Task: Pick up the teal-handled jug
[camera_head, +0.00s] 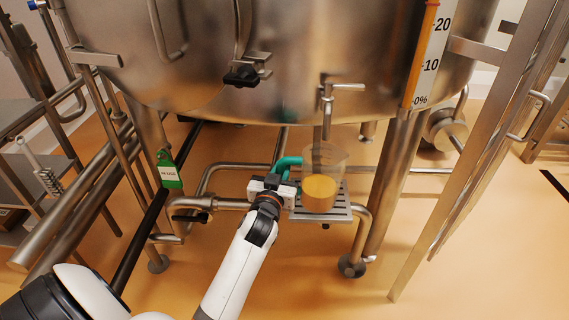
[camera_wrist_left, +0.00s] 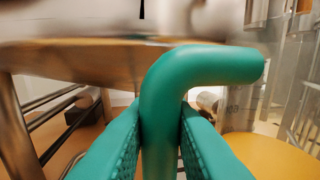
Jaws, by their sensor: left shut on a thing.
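The jug (camera_head: 321,175) is a clear beaker with amber contents in its lower part and a teal handle (camera_head: 286,164) on its left side. It stands upright at the grated tray under the tank's outlet; I cannot tell whether its base touches the tray. My left gripper (camera_head: 276,182) reaches in from the lower left and is shut on the handle. In the left wrist view the teal handle (camera_wrist_left: 205,72) runs down between the two textured teal finger pads, and the jug's clear wall (camera_wrist_left: 243,105) shows at right. My right gripper is not in view.
The steel tank (camera_head: 300,60) hangs above, with a small outlet valve (camera_head: 328,98) over the jug. The grated tray (camera_head: 338,211) sits on pipework. A green tag (camera_head: 168,173) hangs at left. A slanted steel ladder rail (camera_head: 470,190) stands at right. The front floor is open.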

